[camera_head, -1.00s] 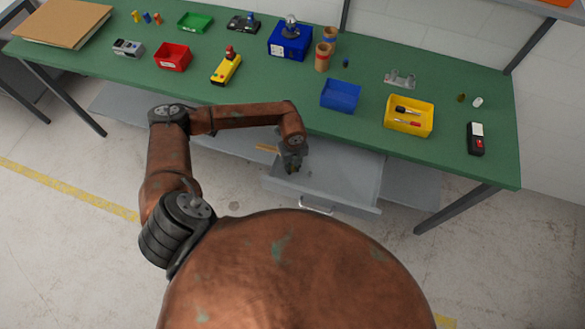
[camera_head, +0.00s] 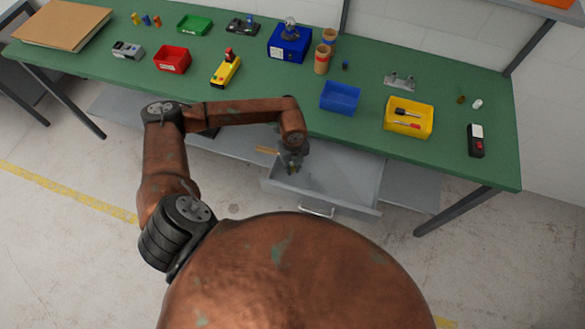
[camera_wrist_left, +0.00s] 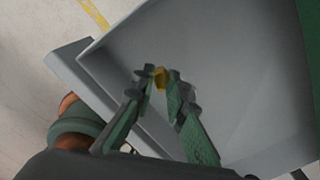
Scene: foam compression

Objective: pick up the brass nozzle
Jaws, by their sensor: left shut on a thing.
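The brass nozzle (camera_wrist_left: 160,76) is a small yellow-gold piece between the fingertips in the left wrist view. My left gripper (camera_wrist_left: 160,82) is shut on it, over the inside of the grey drawer (camera_wrist_left: 225,60). The nozzle's lower part is hidden by the fingers, and I cannot tell whether it touches the drawer floor. In the head view my left gripper (camera_head: 291,169) points down into the left part of the open drawer (camera_head: 345,172); the nozzle is too small to make out there. My right gripper is not in view.
The green table (camera_head: 285,95) stands above and behind the drawer. A blue bin (camera_head: 340,97) and a yellow bin (camera_head: 409,118) with tools sit near its front edge. A tan strip (camera_head: 266,150) lies beside my gripper. The right part of the drawer looks empty.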

